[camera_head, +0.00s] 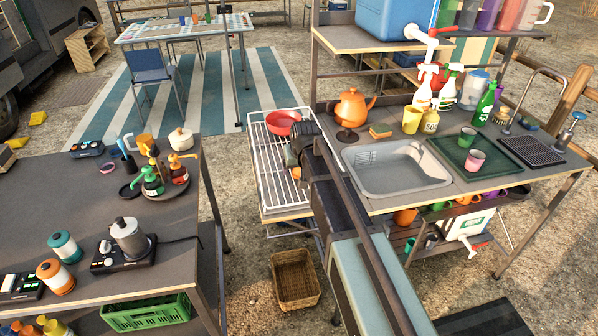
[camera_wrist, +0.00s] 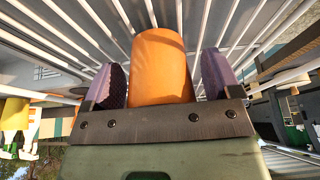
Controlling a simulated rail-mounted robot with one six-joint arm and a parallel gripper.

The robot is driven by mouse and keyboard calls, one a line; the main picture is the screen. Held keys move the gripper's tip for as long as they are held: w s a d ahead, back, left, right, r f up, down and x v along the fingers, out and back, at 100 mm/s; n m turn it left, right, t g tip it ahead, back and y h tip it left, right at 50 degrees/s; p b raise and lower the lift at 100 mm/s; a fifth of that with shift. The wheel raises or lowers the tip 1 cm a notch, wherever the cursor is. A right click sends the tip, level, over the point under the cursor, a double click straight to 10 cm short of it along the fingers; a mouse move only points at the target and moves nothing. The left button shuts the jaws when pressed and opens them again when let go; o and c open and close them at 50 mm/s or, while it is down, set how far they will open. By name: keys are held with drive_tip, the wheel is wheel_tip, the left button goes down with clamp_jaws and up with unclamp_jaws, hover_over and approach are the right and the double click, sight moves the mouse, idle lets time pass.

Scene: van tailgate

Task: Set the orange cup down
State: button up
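The orange cup (camera_wrist: 161,65) fills the space between the two dark fingers of my gripper (camera_wrist: 161,80) in the wrist view. The left finger looks close against the cup; a thin gap seems to show beside the right finger, so I cannot tell whether they grip it. White rack bars lie behind the cup. In the head view my gripper (camera_head: 299,158) is low over the white wire rack (camera_head: 272,181), and only a small orange bit of the cup (camera_head: 297,173) shows past it. Whether the cup's base touches the bars is hidden.
A red bowl (camera_head: 283,122) sits at the rack's far end. Right of the rack are an orange kettle (camera_head: 352,107) and a grey sink (camera_head: 396,168). The rack's left and near parts look clear. A wicker basket (camera_head: 296,279) stands on the ground below.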

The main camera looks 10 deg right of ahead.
drive_tip(key=c, duration=0.9)
drive_tip(key=shift+r, duration=0.15)
